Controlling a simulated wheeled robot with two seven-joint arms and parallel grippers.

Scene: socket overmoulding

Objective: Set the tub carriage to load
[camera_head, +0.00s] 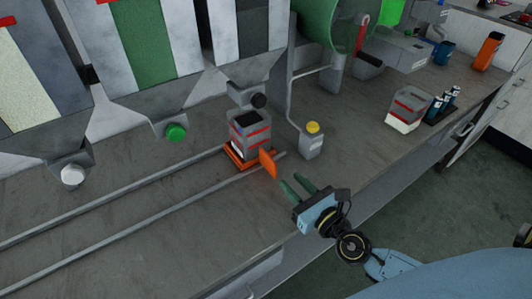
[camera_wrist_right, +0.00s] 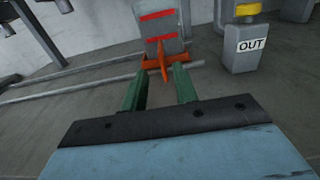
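The tub carriage (camera_head: 236,157) is an orange base on two grey rails, with an upright orange handle plate (camera_head: 268,163) on its near right side. A grey tub (camera_head: 250,132) with red stripes stands on it, below the hopper with the black knob. My right gripper (camera_head: 294,185) has two green fingers held apart, with nothing between them, just short of the handle. In the right wrist view the orange handle (camera_wrist_right: 163,62) lies just beyond the open fingertips (camera_wrist_right: 157,82); I cannot tell whether they touch. My left gripper is not in view.
Hoppers with white (camera_head: 73,175), green (camera_head: 175,132) and black (camera_head: 258,101) knobs line the back. A yellow-topped post (camera_head: 312,140), labelled OUT in the wrist view, stands right of the carriage. The rails (camera_head: 110,203) are clear to the left.

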